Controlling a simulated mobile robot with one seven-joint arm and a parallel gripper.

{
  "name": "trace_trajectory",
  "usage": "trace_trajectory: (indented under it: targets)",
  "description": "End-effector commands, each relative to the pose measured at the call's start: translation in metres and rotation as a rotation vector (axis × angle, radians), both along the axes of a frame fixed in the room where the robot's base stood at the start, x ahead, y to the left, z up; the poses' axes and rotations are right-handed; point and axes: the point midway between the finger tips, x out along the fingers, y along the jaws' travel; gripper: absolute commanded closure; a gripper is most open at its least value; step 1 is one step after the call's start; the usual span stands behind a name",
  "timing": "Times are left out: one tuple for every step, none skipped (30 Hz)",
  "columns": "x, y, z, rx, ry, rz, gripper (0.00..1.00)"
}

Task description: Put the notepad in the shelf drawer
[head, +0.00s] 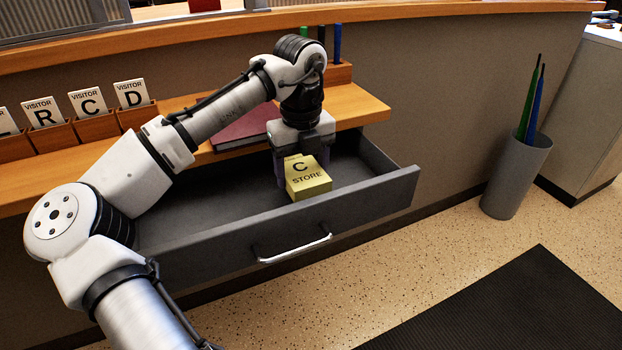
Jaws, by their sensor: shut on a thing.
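A yellow notepad block (308,181) marked "C STORE" is in my gripper (296,172), which points down with its fingers shut on it. The fingers are partly hidden behind the notepad. The notepad is tilted and shows over the open grey drawer (400,187), right of the drawer's middle. I cannot tell whether it touches the drawer floor. The drawer is pulled out below the wooden shelf, with a metal handle (294,248) on its front. The part of the drawer I can see around the notepad looks empty; my arm hides some of its left side.
On the wooden shelf (362,103) lie a dark red book (243,130), a pen holder (339,74) with pens, and several visitor card boxes (96,127). A grey bin (516,175) with green and blue umbrellas stands right. A black mat (510,305) lies on the floor.

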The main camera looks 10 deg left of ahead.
Motion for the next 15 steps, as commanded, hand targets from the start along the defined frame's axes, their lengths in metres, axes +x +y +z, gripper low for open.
trace_trajectory:
  targets:
    - [0.003,-0.004,0.001,0.001,0.001,0.000,0.60]
    - [0.004,-0.006,0.001,0.001,0.001,0.000,0.60]
    - [0.005,-0.008,0.001,0.001,0.001,0.000,0.60]
    - [0.007,-0.010,0.001,0.001,0.001,-0.001,0.60]
    - [0.008,-0.012,0.001,0.001,0.001,-0.001,0.60]
    - [0.011,-0.017,0.001,0.001,0.000,-0.001,0.60]
    - [0.011,-0.017,-0.004,0.002,0.001,0.002,0.60]
    - [0.011,-0.016,-0.011,0.003,0.001,0.003,0.60]
    - [0.010,-0.015,-0.017,0.003,0.001,0.003,0.60]
    - [0.011,-0.015,-0.022,0.002,0.000,0.003,0.60]
    - [0.011,-0.016,-0.026,0.003,0.001,0.002,0.60]
    - [0.011,-0.016,-0.030,0.001,0.000,0.002,0.60]
    - [0.010,-0.016,-0.032,0.001,0.000,0.002,0.60]
    - [0.010,-0.016,-0.034,0.001,-0.001,0.002,0.60]
    - [0.011,-0.016,-0.035,0.000,-0.001,0.002,0.60]
